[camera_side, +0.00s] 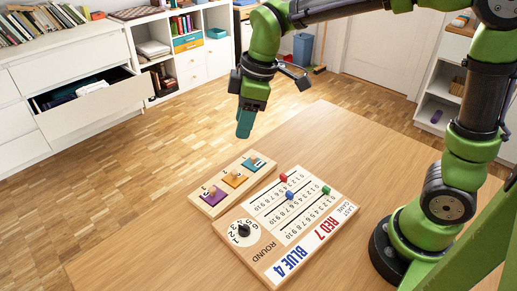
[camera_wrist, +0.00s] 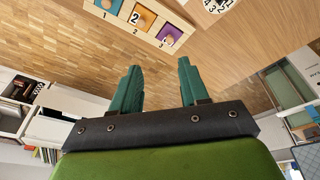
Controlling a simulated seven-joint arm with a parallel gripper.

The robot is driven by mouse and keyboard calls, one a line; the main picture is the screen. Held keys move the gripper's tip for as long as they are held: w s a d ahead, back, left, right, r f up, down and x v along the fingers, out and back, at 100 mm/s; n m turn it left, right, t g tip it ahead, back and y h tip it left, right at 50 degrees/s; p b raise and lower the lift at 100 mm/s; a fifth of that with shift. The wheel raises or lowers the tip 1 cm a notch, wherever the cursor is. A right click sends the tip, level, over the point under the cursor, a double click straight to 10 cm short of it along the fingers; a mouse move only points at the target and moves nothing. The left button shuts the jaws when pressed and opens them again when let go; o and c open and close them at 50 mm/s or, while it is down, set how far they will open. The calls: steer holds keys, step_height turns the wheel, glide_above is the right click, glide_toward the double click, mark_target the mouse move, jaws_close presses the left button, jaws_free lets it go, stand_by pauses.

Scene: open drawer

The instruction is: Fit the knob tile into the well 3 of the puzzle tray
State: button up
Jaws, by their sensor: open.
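The wooden puzzle tray (camera_side: 207,212) lies on the table with a teal tile (camera_side: 255,163), an orange tile (camera_side: 236,181) and a purple tile (camera_side: 214,198) in a row, each with a round wooden knob. In the wrist view the tray (camera_wrist: 122,22) shows teal by number 1, orange (camera_wrist: 136,12) by 2 and purple (camera_wrist: 174,33) by 3. I cannot tell whether the purple tile lies flush in well 3. My gripper (camera_side: 244,130) is above the table, behind the tray's teal end. In the wrist view my gripper (camera_wrist: 158,68) is open, with nothing between its fingers.
A game scoreboard (camera_side: 266,268) with red, blue and green markers and a black dial (camera_side: 243,231) lies close beside the tray. Bare tabletop (camera_side: 150,235) lies left of the tray. An open drawer (camera_side: 97,105) and shelves stand beyond the table.

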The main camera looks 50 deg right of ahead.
steer(key=s+d+r+m+t, duration=0.3)
steer(key=s+d+m+t, duration=0.2)
steer(key=s+m, duration=0.8)
steer(key=s+d, duration=0.1)
steer(key=d, duration=0.2)
steer(key=shift+s+d+m, duration=0.15)
steer(key=shift+s+m, duration=0.15)
steer(key=shift+s, duration=0.05)
